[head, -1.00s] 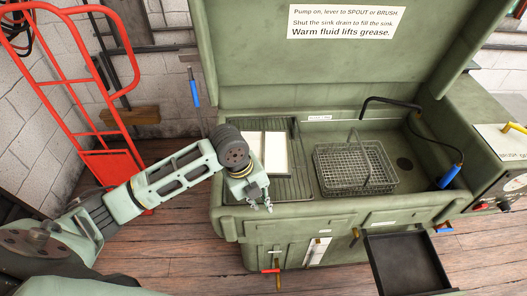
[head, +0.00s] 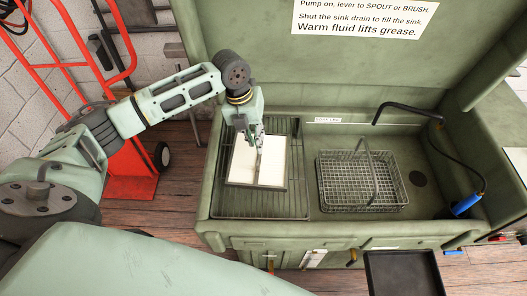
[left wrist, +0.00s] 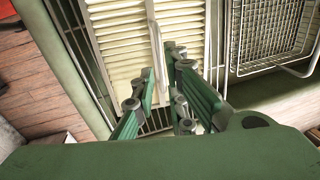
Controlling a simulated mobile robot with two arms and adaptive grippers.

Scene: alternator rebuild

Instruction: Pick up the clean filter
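The clean filter (head: 242,161), a pale pleated panel in a thin dark frame, lies on the slatted drain rack at the left of the green sink. In the left wrist view the filter (left wrist: 121,48) shows its pleats and a raised bar along its middle. My left gripper (head: 258,143) is over the filter, pointing down. In the left wrist view my left gripper (left wrist: 160,100) has its fingers apart, with the bar in line with the gap. I cannot tell whether they touch the filter. My right gripper is not in view.
A wire basket (head: 333,190) with a raised handle stands in the sink, right of the drain rack (head: 293,201). A black spout (head: 398,105) and blue-handled brush (head: 466,204) are farther right. An open black drawer (head: 404,274) juts out in front. A red hand truck (head: 131,186) stands at left.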

